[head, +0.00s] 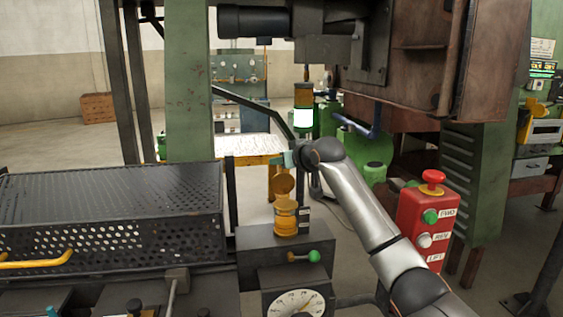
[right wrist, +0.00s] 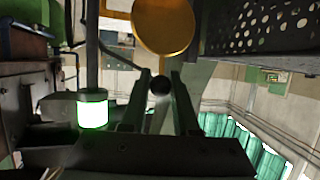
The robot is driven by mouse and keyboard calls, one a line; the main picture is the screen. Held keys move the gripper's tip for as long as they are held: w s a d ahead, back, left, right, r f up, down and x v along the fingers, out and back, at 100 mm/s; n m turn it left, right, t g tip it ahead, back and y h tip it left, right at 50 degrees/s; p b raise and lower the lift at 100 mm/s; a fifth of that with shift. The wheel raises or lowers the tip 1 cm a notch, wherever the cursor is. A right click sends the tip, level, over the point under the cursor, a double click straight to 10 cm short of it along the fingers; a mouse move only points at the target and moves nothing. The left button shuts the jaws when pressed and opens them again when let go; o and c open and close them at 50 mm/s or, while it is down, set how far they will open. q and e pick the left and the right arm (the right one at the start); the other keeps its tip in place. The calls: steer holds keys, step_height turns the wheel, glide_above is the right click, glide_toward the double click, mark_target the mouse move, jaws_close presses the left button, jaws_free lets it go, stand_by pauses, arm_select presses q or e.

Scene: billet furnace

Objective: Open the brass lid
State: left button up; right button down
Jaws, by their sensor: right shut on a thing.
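The brass lid (head: 284,184) stands tilted up above the brass oiler-like pot (head: 286,220) on the dark machine block. Its round face (right wrist: 163,24) fills the top middle of the right wrist view. My right gripper (head: 291,159) is just above the lid in the head view. In the right wrist view its two fingers are shut on a small black ball knob (right wrist: 160,85), close to the lid. How the knob joins the lid is hard to make out. My left gripper is not in view.
A perforated black guard (head: 110,215) fills the left. A green-knobbed lever (head: 314,256) and a dial (head: 296,303) sit below the pot. A red control box (head: 425,225) stands right of my arm. A lit beacon (head: 303,118) stands behind the gripper.

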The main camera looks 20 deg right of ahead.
steer(key=shift+d+f, duration=0.15)
steer(key=shift+f, duration=0.1)
steer(key=c, duration=0.7)
jaws_free()
steer(key=shift+d, duration=0.1)
steer(key=shift+r, duration=0.1)
steer(key=b+v, duration=0.3)
steer(key=v, duration=0.9)
steer(key=shift+s+r, duration=0.15)
steer(key=shift+r, duration=0.05)
